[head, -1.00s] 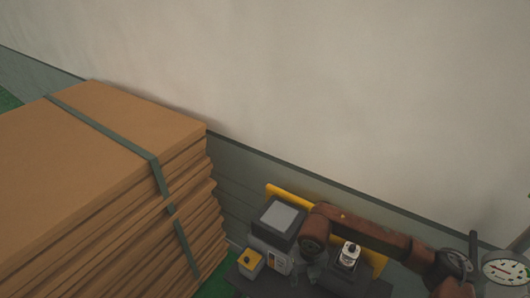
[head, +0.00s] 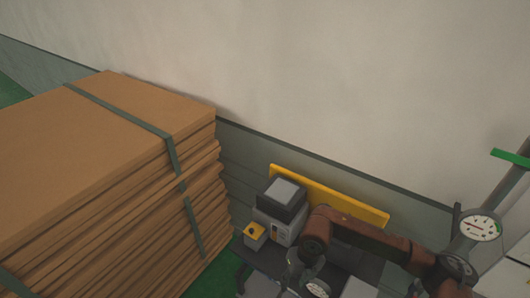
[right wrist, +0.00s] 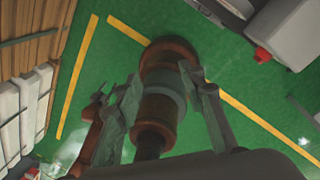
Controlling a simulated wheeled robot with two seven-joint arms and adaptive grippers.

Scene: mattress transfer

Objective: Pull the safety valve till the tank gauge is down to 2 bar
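A round white dial gauge (head: 480,228) stands at the right of the head view, on a grey post. A second dial (head: 318,290) is cut by the bottom edge. Their needles are too small to read, and I cannot tell which is the tank gauge. I cannot pick out the safety valve. My right gripper (head: 304,272) is low in the head view, below my brown arm and close to the second dial. In the right wrist view its fingers (right wrist: 166,100) are apart, with a brown and grey cylindrical part showing between them. My left gripper is not in view.
A strapped stack of brown boards (head: 110,170) fills the left. A grey machine (head: 280,212) with a small yellow-topped box (head: 255,233) stands on a dark table, before a yellow panel (head: 335,195) at the wall. The green floor (right wrist: 235,75) has yellow lines.

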